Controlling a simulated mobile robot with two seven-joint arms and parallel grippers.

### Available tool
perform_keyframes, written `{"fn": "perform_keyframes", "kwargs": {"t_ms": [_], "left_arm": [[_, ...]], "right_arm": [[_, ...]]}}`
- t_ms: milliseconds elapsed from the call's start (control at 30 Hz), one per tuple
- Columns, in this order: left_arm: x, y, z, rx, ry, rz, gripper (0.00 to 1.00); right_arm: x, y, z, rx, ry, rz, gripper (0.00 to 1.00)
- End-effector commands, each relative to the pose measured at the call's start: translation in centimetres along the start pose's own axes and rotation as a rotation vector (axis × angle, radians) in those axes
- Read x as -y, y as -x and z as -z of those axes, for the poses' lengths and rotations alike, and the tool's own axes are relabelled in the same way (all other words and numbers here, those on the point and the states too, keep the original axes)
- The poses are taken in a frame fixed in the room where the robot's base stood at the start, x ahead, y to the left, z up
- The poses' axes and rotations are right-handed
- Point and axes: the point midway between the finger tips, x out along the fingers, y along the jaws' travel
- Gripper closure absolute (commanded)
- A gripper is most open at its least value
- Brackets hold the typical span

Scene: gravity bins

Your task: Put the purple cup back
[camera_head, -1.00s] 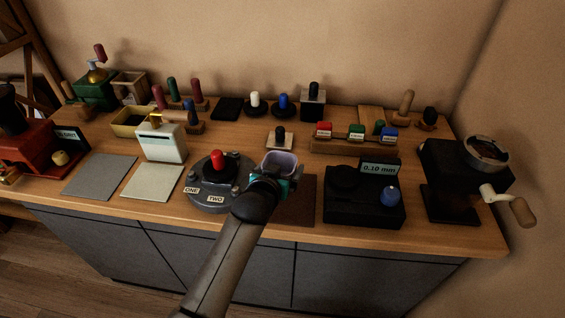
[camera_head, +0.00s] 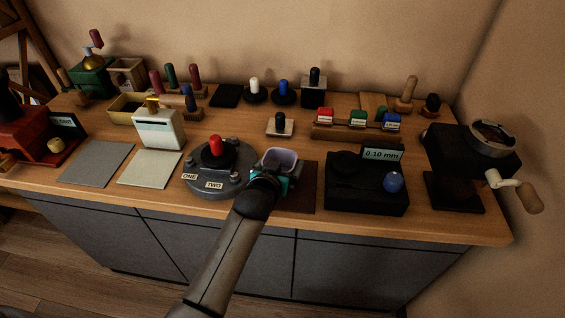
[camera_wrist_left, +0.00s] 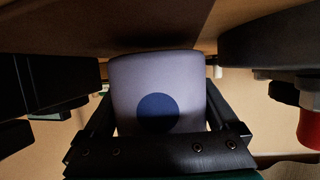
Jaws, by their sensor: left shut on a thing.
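The purple cup (camera_head: 280,157) is pale purple-grey and upright, its open top visible in the head view. My left gripper (camera_head: 271,180) is shut on it, with the arm coming in from the front. In the left wrist view, which is upside down, the cup (camera_wrist_left: 157,78) sits between the two fingers with a dark blue round spot on its side. The cup is over or on the left part of a dark brown mat (camera_head: 303,190); I cannot tell whether its base touches. My right gripper is not in view.
A round grey device (camera_head: 212,184) with a red knob stands close left of the cup. A black scale (camera_head: 365,198) reading 0.10 mm stands to the right. A small stand with a black knob (camera_head: 279,123) is behind. A hand-crank grinder (camera_head: 470,155) is far right.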

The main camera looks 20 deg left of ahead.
Motion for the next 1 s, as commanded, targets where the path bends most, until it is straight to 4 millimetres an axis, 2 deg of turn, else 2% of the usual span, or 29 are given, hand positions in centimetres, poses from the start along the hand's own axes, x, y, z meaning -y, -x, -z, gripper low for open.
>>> {"fn": "perform_keyframes", "kwargs": {"t_ms": [633, 667, 733, 1000], "left_arm": [[-0.01, -0.4, -0.87, -0.002, 0.0, 0.0, 0.69], [-0.01, -0.4, -0.87, -0.002, 0.0, 0.0, 0.05], [-0.01, -0.38, -0.83, -0.002, 0.0, 0.0, 0.0], [-0.01, -0.37, -0.93, 0.001, 0.0, 0.0, 0.0]], "right_arm": [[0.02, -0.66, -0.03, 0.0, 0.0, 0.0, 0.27], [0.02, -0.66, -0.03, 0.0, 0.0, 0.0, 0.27], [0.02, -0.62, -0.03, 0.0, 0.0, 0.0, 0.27], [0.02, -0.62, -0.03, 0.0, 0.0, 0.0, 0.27]]}}
